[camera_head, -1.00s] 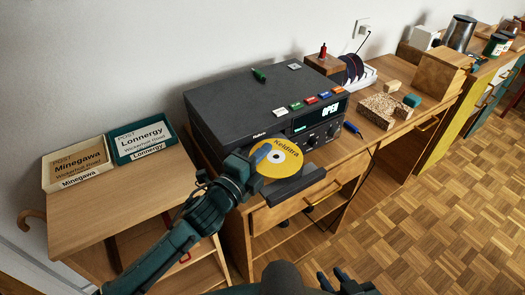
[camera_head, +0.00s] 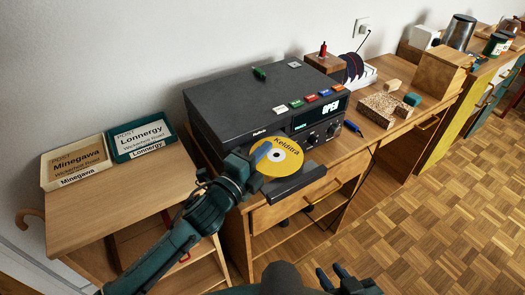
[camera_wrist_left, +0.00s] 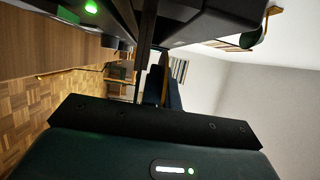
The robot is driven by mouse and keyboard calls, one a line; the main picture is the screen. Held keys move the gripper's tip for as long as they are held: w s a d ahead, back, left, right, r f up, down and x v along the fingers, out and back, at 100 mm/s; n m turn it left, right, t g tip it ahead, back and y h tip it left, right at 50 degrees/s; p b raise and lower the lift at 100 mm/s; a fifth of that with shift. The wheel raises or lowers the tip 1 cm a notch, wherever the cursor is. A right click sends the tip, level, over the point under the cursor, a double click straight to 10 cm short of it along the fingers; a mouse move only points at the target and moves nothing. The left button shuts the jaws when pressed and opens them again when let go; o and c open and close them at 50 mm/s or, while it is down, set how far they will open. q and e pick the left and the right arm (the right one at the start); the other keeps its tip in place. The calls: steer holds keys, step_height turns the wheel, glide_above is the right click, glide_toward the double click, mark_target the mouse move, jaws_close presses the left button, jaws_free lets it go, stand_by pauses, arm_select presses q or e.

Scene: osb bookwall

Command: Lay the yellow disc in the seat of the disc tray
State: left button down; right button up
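The yellow disc (camera_head: 283,163), printed "Keldara" and with a white centre, lies roughly level over the disc tray (camera_head: 297,185) that sticks out of the front of the black player (camera_head: 240,104). The tray's dark front shows past the disc; its seat is hidden beneath. My left gripper (camera_head: 261,154) is at the disc's left edge, its blue fingers close together and seemingly pinching the rim. In the left wrist view the fingers (camera_wrist_left: 162,90) are close together, and the disc's face does not show. My right gripper (camera_head: 333,277) is empty, fingers apart, at the bottom.
The player's display reads "OPEN", with coloured buttons (camera_head: 310,98) on top. Two labelled post trays (camera_head: 75,162) stand on the left table. A blue pen-like object (camera_head: 353,127), a speckled block (camera_head: 383,108) and a disc rack (camera_head: 362,75) are at right. Parquet floor is clear at lower right.

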arm_select(q)
steer(key=shift+s+a+f+g, duration=0.15)
steer(key=shift+f+g, duration=0.15)
steer(key=shift+f, duration=0.8)
steer(key=c, duration=1.6)
jaws_free()
steer(key=shift+s, duration=0.15)
steer(key=p+v, duration=0.1)
steer(key=v, duration=0.5)
steer(key=shift+r, duration=0.35)
steer(key=shift+s+a, duration=0.1)
